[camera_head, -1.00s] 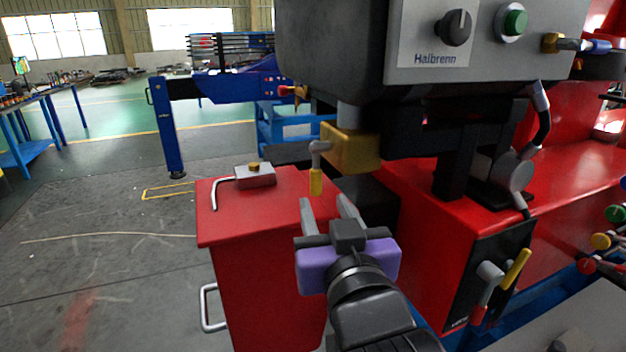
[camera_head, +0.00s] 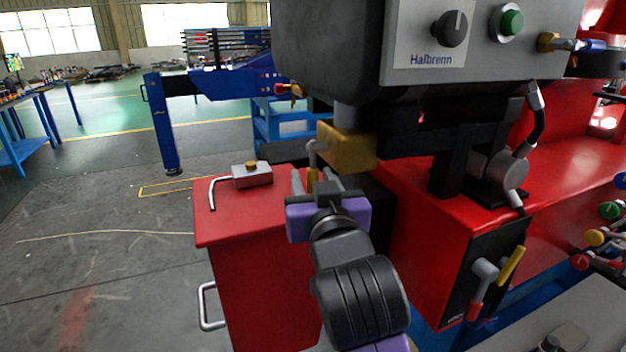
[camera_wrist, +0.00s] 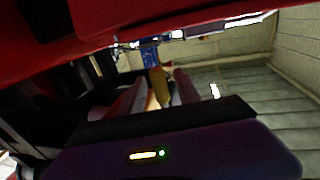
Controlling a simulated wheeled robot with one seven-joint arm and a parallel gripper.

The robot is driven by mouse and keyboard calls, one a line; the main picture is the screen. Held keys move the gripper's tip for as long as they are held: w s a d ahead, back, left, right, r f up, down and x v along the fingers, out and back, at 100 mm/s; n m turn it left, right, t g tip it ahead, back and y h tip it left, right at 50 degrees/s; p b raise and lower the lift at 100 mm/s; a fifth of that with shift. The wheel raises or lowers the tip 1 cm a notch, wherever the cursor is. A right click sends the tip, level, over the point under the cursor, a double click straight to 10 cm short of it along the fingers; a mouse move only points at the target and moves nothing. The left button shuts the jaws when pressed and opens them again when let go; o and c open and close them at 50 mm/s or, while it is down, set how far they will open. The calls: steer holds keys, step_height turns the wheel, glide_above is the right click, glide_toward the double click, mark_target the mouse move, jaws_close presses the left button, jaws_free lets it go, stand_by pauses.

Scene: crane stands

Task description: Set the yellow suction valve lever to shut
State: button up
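The yellow lever (camera_head: 312,181) hangs down from a grey pivot on the brass-coloured valve body (camera_head: 347,146), under the dark tank. In the head view my gripper (camera_head: 315,182) is at the lever, with a finger on each side of it. The lower part of the lever is hidden behind my gripper. In the wrist view a yellow piece, the lever (camera_wrist: 157,83), shows between the two fingers (camera_wrist: 158,95). The fingers stand apart; I cannot tell whether either touches the lever.
A red cabinet (camera_head: 255,270) with a grey box (camera_head: 252,176) and a bent rod on top stands at left. A second yellow-handled lever (camera_head: 510,266) is on a black panel at right. The grey control panel (camera_head: 470,40) hangs above. Open floor lies at left.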

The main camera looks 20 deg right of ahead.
jaws_close()
stand_by(1.3)
